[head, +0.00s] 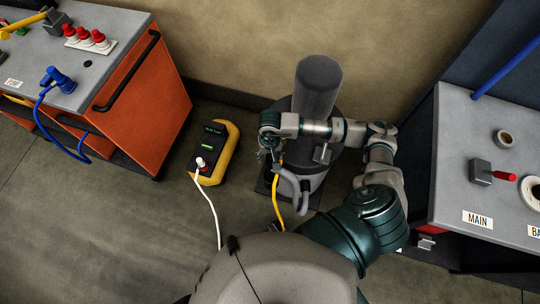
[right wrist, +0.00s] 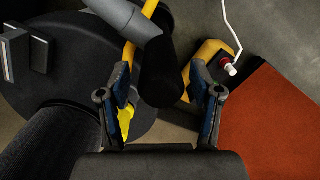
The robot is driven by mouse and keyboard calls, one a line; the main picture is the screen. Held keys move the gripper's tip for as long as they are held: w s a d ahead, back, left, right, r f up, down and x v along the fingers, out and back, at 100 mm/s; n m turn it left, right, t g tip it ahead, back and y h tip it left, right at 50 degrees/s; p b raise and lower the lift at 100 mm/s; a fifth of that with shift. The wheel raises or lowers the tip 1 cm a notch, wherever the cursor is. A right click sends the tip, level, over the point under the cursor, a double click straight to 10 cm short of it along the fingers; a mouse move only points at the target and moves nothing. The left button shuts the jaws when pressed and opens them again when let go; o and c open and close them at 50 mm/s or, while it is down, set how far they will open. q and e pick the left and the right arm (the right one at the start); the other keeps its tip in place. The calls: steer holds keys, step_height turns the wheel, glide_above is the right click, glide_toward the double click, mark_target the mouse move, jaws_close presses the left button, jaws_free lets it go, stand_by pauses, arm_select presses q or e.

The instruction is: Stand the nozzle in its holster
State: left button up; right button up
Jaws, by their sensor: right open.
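My right gripper (head: 268,148) is over the front left of a dark grey round machine (head: 312,177) on the floor. In the right wrist view its two fingers (right wrist: 160,80) are open, one on each side of a black tube (right wrist: 160,55), which looks like the nozzle. A grey hose end (right wrist: 122,14) lies next to the tube's far end. I cannot tell whether the fingers touch the tube. A bent grey hose (head: 303,190) shows below the gripper in the head view. The holster cannot be picked out for certain. My left gripper is not in view.
A tall dark cylinder (head: 318,88) rises from the machine. A yellow-and-black power box (head: 214,152) with a white plug stands left of it. An orange cabinet (head: 150,110) is at left, a grey-topped bench (head: 470,130) at right. A yellow cable (head: 277,200) runs beside the machine.

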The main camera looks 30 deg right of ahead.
step_height(320, 180, up, 12)
steer(key=shift+w+d, duration=0.25)
steer(key=shift+w, duration=0.2)
stand_by(0.4)
